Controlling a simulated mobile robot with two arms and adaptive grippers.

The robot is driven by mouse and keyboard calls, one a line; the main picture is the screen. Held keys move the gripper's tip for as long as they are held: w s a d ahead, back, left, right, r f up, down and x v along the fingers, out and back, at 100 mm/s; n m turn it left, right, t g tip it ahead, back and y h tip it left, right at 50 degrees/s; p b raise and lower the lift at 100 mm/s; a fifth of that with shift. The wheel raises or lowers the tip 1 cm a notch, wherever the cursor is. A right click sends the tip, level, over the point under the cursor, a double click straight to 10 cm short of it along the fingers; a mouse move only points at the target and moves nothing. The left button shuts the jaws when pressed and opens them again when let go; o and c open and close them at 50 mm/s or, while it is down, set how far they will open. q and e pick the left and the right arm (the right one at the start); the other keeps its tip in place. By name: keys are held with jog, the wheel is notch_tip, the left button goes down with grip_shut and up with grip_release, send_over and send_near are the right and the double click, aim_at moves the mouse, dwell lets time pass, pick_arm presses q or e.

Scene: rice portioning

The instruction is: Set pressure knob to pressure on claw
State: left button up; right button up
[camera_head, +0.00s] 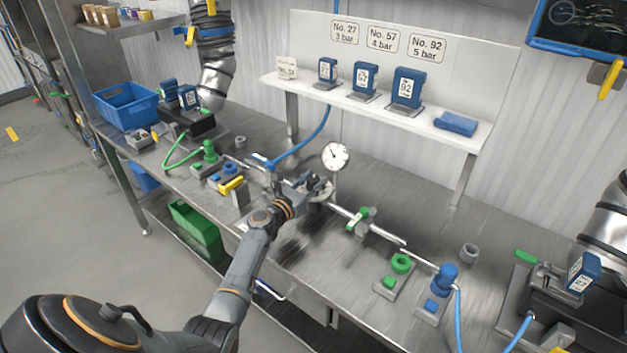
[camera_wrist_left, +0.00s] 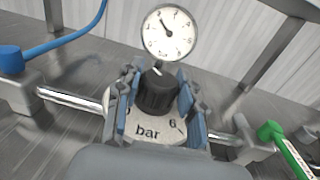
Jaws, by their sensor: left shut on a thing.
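The black pressure knob (camera_wrist_left: 156,97) sits on a pale dial plate (camera_wrist_left: 147,132) marked "bar" with a 6 at right. My left gripper (camera_wrist_left: 157,84) is shut on the knob, its blue-grey fingers on both sides; in the head view the gripper (camera_head: 312,187) mostly hides it. A white mark on the knob points away, towards the gauge. The round gauge (camera_head: 335,156) stands behind; in the left wrist view (camera_wrist_left: 170,32) its needle points to the upper left. A blue claw (camera_head: 583,275) with a white label sits on the right fixture; its number is too small to read surely. My right gripper is out of view.
Wall signs pair No. 27 with 3 bar, No. 57 with 4 bar, and No. 92 (camera_head: 427,47) with 5 bar. Blue claws stand on the shelf (camera_head: 450,133) below. A pipe with a green-handled valve (camera_head: 357,216) runs right. A blue hose (camera_head: 309,146) rises behind.

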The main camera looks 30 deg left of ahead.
pick_arm(q)
jog(key=m+g+h+b, duration=0.1)
jog(key=m+h+b, duration=0.2)
jog(key=h+b, duration=0.1)
jog(key=m+g+h+b, duration=0.2)
jog(key=m+h+b, duration=0.1)
jog(key=h+b, duration=0.2)
jog(key=shift+a+f+m+h+b, duration=0.1)
jog(key=shift+f+m+h+b, duration=0.15)
jog(key=shift+b, duration=0.6)
jog(key=shift+r+m+g+h+b, duration=0.2)
jog(key=shift+m+g+h+b, duration=0.25)
jog(key=shift+h+b, duration=0.15)
jog(key=o, duration=1.2)
jog(key=shift+w, duration=0.1)
jog(key=v, duration=1.1)
jog(key=shift+s+a, duration=0.2)
jog(key=shift+s, duration=0.2)
